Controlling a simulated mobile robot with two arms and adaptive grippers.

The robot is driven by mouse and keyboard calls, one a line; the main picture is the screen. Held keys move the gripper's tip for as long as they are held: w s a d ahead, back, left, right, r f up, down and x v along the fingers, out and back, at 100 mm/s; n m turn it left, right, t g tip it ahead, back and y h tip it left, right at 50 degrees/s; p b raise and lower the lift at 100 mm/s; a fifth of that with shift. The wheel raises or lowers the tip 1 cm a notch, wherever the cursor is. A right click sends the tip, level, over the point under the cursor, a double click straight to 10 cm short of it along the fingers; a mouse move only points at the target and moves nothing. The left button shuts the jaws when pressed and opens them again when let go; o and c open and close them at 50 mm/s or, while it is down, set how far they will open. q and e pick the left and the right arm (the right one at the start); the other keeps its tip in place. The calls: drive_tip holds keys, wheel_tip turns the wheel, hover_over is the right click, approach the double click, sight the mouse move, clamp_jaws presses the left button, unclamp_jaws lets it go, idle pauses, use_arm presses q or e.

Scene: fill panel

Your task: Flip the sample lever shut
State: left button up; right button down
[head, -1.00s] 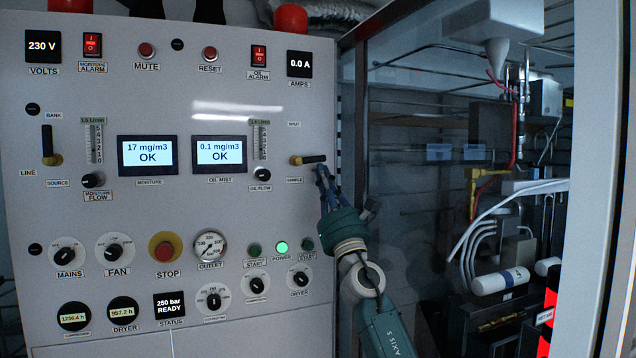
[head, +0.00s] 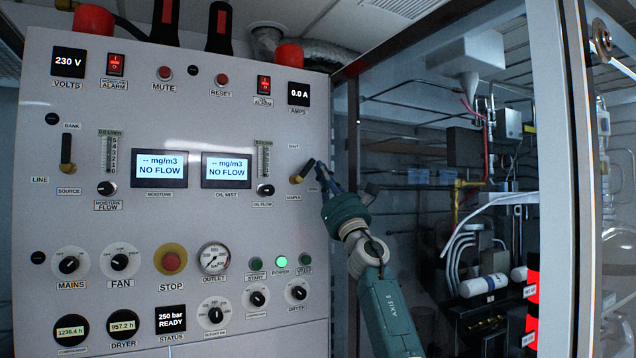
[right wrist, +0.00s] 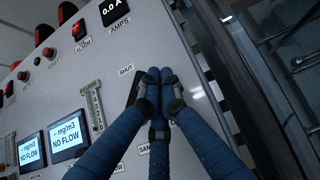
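The sample lever (head: 308,170) is on the right side of the panel, a black handle on a brass pivot, tilted up and to the right between the SHUT label (head: 293,146) above and the SAMPLE label (head: 293,197) below. My right gripper (head: 321,170) is at the handle's right side, near its tip. In the right wrist view its blue fingers (right wrist: 155,82) are together, with the dark lever handle (right wrist: 136,88) beside them on the left, partly covered. The handle is not between the fingertips; contact looks likely but cannot be confirmed. My left gripper is out of view.
The grey panel (head: 130,222) carries several knobs, switches and gauges. The moisture display (head: 159,170) and oil mist display (head: 226,170) read NO FLOW. The bank lever (head: 67,152) is at the far left. A framed glazed enclosure with pipes stands right of the panel.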

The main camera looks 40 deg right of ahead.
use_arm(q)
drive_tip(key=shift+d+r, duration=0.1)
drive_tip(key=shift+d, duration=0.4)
use_arm(e)
drive_tip(key=shift+w+a+r+n+y, duration=0.1)
drive_tip(key=shift+r+n+y, duration=0.1)
drive_tip(key=shift+n+y, duration=0.65)
drive_tip(key=shift+a+r+n+y, duration=0.1)
drive_tip(key=shift+r+n+y, duration=0.1)
drive_tip(key=shift+n+y, duration=0.65)
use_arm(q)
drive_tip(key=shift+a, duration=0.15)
use_arm(e)
wheel_tip(320, 180, up, 10)
drive_tip(key=shift+f, duration=0.1)
idle(0.3)
